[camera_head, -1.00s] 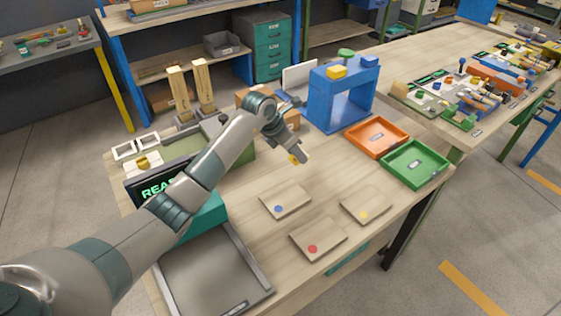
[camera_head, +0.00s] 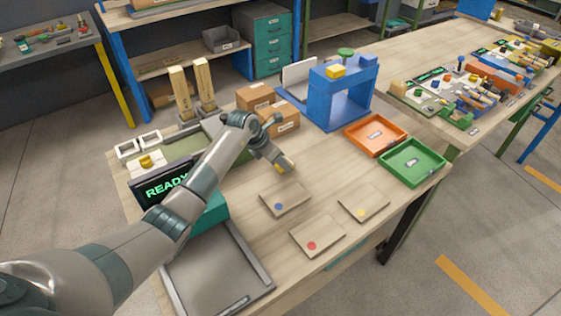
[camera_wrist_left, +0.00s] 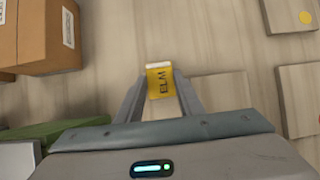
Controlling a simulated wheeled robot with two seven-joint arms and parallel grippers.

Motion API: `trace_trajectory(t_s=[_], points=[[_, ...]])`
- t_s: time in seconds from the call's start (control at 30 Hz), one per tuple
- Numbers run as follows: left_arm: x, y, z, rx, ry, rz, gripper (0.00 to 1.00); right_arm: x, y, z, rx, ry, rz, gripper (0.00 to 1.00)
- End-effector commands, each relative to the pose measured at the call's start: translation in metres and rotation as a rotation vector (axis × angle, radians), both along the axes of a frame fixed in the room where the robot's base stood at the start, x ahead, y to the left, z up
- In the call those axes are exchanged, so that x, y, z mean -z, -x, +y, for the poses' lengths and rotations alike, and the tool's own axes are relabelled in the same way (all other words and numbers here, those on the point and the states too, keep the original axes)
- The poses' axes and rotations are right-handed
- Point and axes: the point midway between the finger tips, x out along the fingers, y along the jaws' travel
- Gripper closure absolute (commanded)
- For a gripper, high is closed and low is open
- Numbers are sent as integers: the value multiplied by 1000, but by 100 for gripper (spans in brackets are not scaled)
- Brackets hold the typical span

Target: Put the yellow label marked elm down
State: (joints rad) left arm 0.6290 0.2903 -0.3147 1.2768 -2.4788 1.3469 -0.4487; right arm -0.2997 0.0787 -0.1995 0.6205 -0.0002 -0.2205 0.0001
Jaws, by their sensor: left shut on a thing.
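The yellow label (camera_wrist_left: 160,82) is marked ELM and sits between the two fingers of my left gripper (camera_wrist_left: 160,88) in the left wrist view. In the head view my left gripper (camera_head: 283,165) is shut on the label (camera_head: 279,169), with a bit of yellow showing at the fingertips. The gripper is above the bench, behind the wooden plate with the blue dot (camera_head: 279,207). I cannot tell how far the label is from the bench top. My right gripper is not in view.
Wooden plates with a red dot (camera_head: 317,236) and a yellow dot (camera_head: 364,202) lie in front. Cardboard boxes (camera_head: 284,118) and a blue stand (camera_head: 318,100) are behind. Orange (camera_head: 362,140) and green (camera_head: 402,171) trays are at right. A grey tray (camera_head: 205,275) is at front left.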

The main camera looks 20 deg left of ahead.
Motion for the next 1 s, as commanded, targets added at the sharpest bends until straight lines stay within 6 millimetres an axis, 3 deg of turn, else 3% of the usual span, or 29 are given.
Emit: trace_trajectory(t_s=[0.13, 0.53, 0.57, 0.6, 1.0], points=[[11, 0, -1, 0, 2, 1, 87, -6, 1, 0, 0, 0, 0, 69], [17, 0, 0, 1, 0, 0, 87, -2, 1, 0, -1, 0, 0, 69], [15, 0, 0, 1, 0, 0, 59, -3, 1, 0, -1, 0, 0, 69], [15, 0, 0, 0, 0, 0, 49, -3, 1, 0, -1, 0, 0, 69], [13, 0, 0, 0, 0, 0, 47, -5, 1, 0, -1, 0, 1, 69]])
